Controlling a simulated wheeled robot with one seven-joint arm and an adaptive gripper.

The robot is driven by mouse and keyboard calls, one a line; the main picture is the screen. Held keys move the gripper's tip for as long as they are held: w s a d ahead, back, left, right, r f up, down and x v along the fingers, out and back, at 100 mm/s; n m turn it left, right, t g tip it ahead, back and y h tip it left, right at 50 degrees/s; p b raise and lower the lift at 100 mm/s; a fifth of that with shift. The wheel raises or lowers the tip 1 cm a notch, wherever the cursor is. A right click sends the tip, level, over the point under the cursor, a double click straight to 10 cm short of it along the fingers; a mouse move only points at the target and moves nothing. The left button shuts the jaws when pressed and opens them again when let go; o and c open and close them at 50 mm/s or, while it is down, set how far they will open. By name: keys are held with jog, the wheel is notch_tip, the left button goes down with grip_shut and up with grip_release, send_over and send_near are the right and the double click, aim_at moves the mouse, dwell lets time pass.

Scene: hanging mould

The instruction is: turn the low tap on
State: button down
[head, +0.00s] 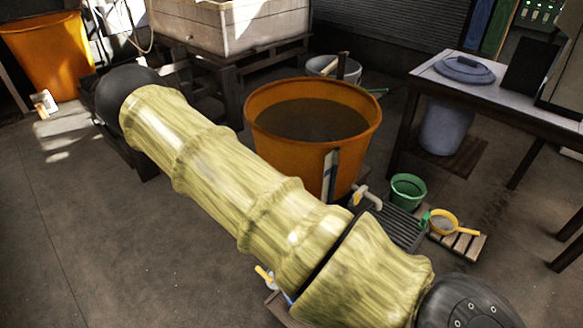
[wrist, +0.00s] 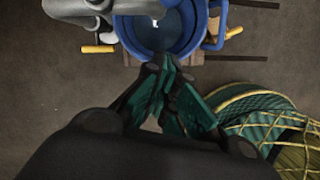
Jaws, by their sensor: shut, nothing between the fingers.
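A low tap shows partly in the head view, its yellow lever (head: 264,274) just past the lower edge of my sleeved arm. In the wrist view, what looks like the same grey tap (wrist: 110,14) enters at the top left, with a yellow bar (wrist: 97,48) beside it. A blue bucket (wrist: 192,45) is below the tap at the top middle. My gripper (wrist: 163,62) is shut and empty. Its teal fingertips appear in front of the bucket's near rim, right of the tap and apart from it. My gripper is hidden in the head view.
A large orange tub (head: 260,125) of brown liquid has another tap (head: 366,196) on its side. A green bucket (head: 408,190) and yellow-handled pan (head: 445,222) are to the right. A green coil in yellow netting (wrist: 262,128) lies right of my gripper.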

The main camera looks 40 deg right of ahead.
jog(key=shift+v, duration=1.55)
jog(key=shift+s, duration=0.1)
